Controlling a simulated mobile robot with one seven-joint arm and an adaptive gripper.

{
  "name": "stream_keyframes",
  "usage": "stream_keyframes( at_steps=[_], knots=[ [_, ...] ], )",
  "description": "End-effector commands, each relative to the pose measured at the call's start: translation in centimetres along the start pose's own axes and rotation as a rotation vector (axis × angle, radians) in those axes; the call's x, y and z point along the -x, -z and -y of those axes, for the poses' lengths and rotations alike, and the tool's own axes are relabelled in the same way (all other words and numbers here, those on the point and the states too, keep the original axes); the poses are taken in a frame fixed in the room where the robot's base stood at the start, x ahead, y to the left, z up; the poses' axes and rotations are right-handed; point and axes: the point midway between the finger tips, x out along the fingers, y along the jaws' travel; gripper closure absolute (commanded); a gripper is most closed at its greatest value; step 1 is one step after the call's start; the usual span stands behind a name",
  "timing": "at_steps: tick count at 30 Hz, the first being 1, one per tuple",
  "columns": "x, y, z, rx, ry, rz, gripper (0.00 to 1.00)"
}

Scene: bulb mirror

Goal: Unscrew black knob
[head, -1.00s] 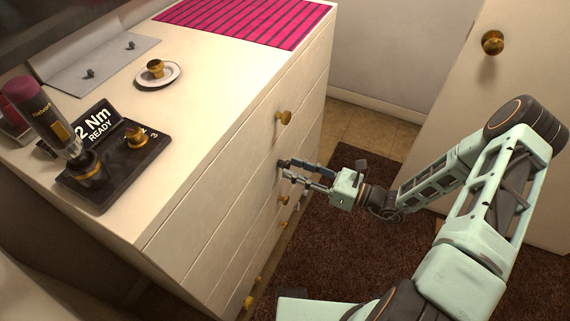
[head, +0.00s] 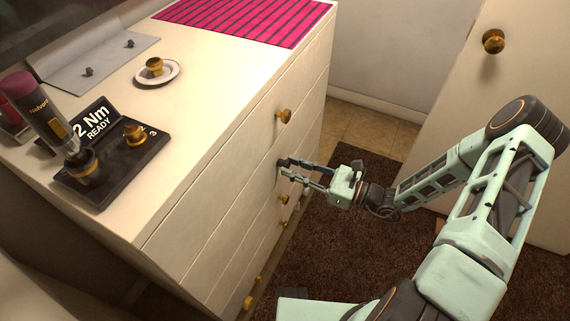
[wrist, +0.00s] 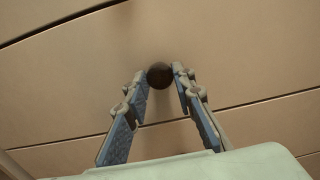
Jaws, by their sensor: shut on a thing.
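The black knob (wrist: 159,76) is a dark round knob on a drawer front of the white dresser (head: 185,225). In the wrist view it sits between the tips of my gripper (wrist: 160,78), with a fingertip at each side. In the head view my gripper (head: 282,168) reaches in from the right to the drawer front, and its fingers hide most of the knob. My gripper is shut on the knob. The threads behind the knob are hidden.
Brass knobs (head: 284,117) sit on other drawers. A door (head: 500,130) stands at right.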

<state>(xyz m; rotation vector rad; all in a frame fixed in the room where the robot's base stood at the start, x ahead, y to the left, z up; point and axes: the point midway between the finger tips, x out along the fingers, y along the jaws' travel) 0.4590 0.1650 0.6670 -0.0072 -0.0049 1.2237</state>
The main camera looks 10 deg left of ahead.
Motion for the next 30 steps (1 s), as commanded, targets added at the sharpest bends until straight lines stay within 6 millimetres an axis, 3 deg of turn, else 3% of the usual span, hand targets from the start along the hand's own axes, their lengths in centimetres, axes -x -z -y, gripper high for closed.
stream_keyframes(
  at_steps=[6,19,30],
  knots=[
    [0.06,0.06,0.15,0.205,0.004,0.001,1.0],
    [0.07,0.04,0.18,0.266,0.004,0.0,1.0],
    [0.12,0.06,0.24,0.644,0.004,-0.001,1.0]
  ],
)
